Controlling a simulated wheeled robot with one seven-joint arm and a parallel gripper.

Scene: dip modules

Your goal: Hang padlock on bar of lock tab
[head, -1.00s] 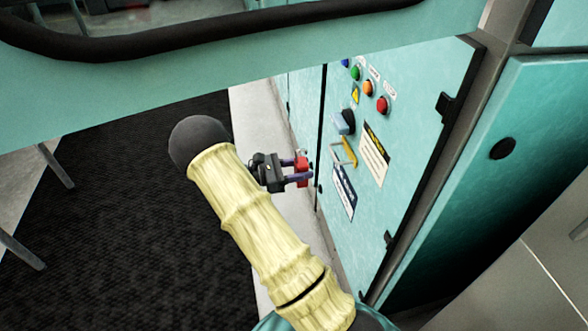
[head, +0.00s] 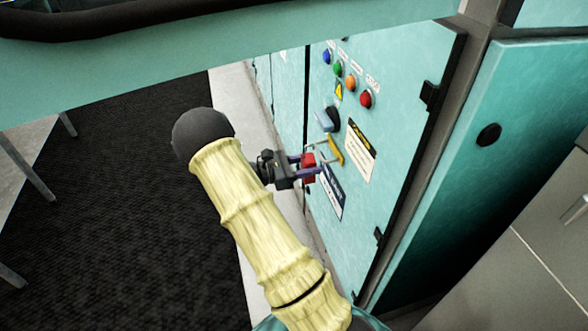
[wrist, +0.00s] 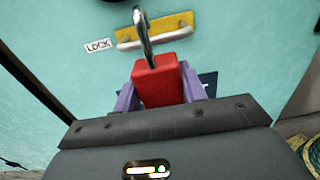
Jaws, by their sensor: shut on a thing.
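My gripper (head: 303,167) is shut on the red padlock (head: 308,168), with its purple fingers on both sides of the body. The padlock also shows in the wrist view (wrist: 158,82), its silver shackle (wrist: 142,35) pointing up. The lock tab is a yellow plate (head: 336,150) on the teal cabinet door, with a silver bar (wrist: 155,38) along its lower edge in the wrist view. There the shackle overlaps the bar and plate. Whether the shackle touches the bar or only stands in front of it, I cannot tell.
The cabinet door (head: 395,130) carries a dark rotary switch (head: 328,119) above the tab and several coloured buttons higher up. A white warning label (head: 360,152) is right of the tab, and a blue label (head: 331,188) is below. Dark carpet (head: 110,190) lies to the left.

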